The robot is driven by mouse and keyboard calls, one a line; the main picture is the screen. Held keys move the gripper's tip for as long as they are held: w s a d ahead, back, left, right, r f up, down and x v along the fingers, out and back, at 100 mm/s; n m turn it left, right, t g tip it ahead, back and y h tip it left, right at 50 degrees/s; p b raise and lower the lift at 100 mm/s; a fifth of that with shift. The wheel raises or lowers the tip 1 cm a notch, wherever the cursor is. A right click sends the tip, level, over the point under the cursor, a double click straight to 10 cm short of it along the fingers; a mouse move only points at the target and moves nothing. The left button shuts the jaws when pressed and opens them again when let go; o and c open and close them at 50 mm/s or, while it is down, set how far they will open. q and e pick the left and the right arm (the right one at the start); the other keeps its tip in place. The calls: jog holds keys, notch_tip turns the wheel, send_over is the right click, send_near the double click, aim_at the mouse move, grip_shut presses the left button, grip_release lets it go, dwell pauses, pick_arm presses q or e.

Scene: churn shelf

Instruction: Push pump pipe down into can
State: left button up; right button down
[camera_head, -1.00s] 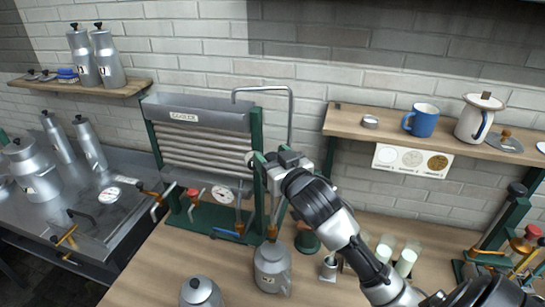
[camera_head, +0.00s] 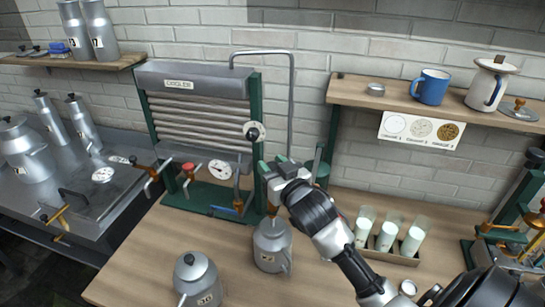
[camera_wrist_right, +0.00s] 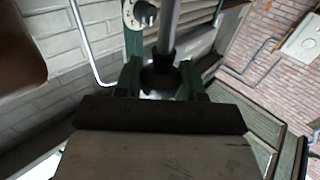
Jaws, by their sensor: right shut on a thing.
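My right gripper (camera_head: 267,173) is above the can (camera_head: 272,247), a grey metal can on the wooden bench, in the head view. In the right wrist view its green fingers (camera_wrist_right: 158,80) are shut around a grey upright pipe with a dark collar, the pump pipe (camera_wrist_right: 170,28). In the head view a brownish tip (camera_head: 272,210) shows between the gripper and the can's mouth. I cannot tell how deep the pipe sits in the can. My left gripper is out of view.
The green-framed cooler (camera_head: 195,110) stands just behind and left. A second can (camera_head: 197,280) stands at the front left. A rack with white tubes (camera_head: 387,237) is to the right. A shelf (camera_head: 350,92) holds a blue mug (camera_head: 430,87) and a white jug (camera_head: 488,85).

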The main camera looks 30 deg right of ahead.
notch_tip(320, 180, down, 3)
jog(key=shift+r+b, duration=0.1)
jog(key=shift+b, duration=0.2)
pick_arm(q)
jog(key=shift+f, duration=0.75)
pick_arm(e)
jog(key=shift+r, duration=0.1)
jog(key=c, duration=0.7)
grip_release()
pick_arm(q)
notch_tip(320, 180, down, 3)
jog(key=b, duration=0.3)
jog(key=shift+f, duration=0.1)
pick_arm(e)
jog(key=s, duration=1)
jog(key=shift+s+a, duration=0.4)
